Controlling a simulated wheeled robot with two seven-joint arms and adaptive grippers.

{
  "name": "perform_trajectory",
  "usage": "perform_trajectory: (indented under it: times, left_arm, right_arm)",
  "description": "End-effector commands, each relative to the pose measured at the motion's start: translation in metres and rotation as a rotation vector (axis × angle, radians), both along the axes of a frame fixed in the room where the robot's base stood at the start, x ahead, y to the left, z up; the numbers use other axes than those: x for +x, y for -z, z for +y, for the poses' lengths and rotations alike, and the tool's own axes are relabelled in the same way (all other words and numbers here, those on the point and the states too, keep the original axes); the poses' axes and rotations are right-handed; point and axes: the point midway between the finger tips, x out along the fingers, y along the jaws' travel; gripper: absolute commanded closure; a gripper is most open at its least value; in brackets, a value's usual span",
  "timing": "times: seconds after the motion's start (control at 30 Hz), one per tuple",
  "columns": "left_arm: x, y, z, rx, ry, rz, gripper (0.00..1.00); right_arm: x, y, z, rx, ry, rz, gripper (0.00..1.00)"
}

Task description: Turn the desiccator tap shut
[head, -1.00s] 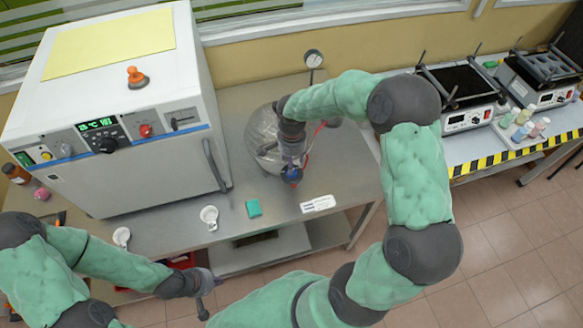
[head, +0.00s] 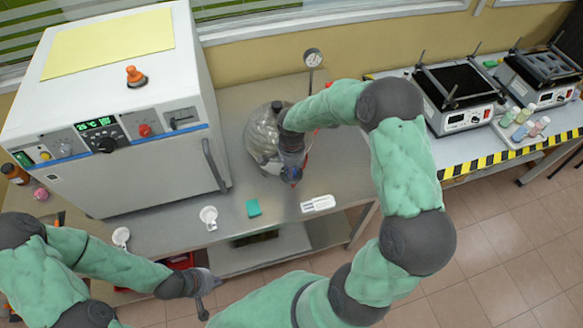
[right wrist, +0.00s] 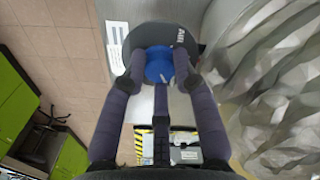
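The glass desiccator (head: 262,132) stands on the grey bench, right of the white oven, partly hidden by my right arm. Its tap shows in the right wrist view as a round blue knob (right wrist: 159,66) over a dark plate marked AIR (right wrist: 181,37). My right gripper (right wrist: 160,75) has one finger on each side of the knob, close to it. The fingers look open; whether they touch the knob is unclear. In the head view the right gripper (head: 291,172) hides most of the tap. My left gripper (head: 205,297) hangs before the bench, away from the desiccator; its opening is unclear.
The white oven (head: 130,180) stands at the left. A gauge (head: 313,58) rises behind the desiccator. Hotplates (head: 458,121) stand on the right bench.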

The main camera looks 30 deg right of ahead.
Motion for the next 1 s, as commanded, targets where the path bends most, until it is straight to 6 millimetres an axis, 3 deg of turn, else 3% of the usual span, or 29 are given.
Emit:
perform_trajectory:
  times: [0.47, 1.0]
  left_arm:
    - [0.000, 0.004, 0.000, 0.000, 0.000, 0.000, 1.00]
    - [0.000, 0.013, 0.000, 0.000, 0.000, 0.000, 1.00]
  right_arm:
    - [0.000, 0.001, 0.000, 0.000, -0.112, 0.000, 1.00]
    - [0.000, 0.000, 0.000, 0.000, -0.592, 0.000, 1.00]
